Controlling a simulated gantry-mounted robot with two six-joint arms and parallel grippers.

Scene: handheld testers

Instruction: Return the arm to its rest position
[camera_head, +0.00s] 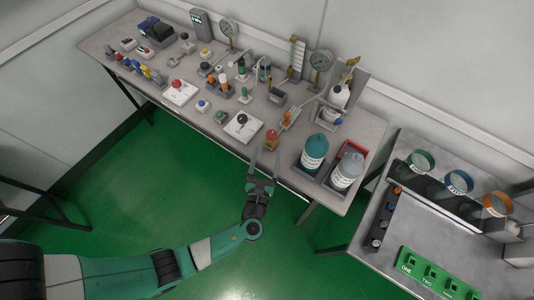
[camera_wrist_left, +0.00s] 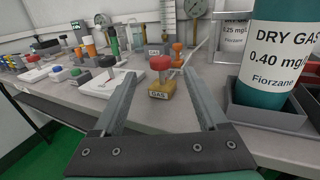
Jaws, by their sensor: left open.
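My left arm (camera_head: 130,277) reaches in from the lower left in the head view. Its gripper (camera_head: 265,160) is open at the front edge of the long grey table. In the left wrist view the two fingers of the left gripper (camera_wrist_left: 160,105) stand wide apart with nothing held between them. A red-topped knob on a brass block marked GAS (camera_wrist_left: 161,85) stands on the table beyond the fingers and shows between them. The same red knob (camera_head: 271,136) is just past the fingertips in the head view. My right gripper is in neither view.
White button boxes (camera_head: 243,126), gauges (camera_head: 321,60) and several small parts cover the table (camera_head: 354,128). A side table (camera_head: 400,217) holds rings and a green panel. Green floor is open in front.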

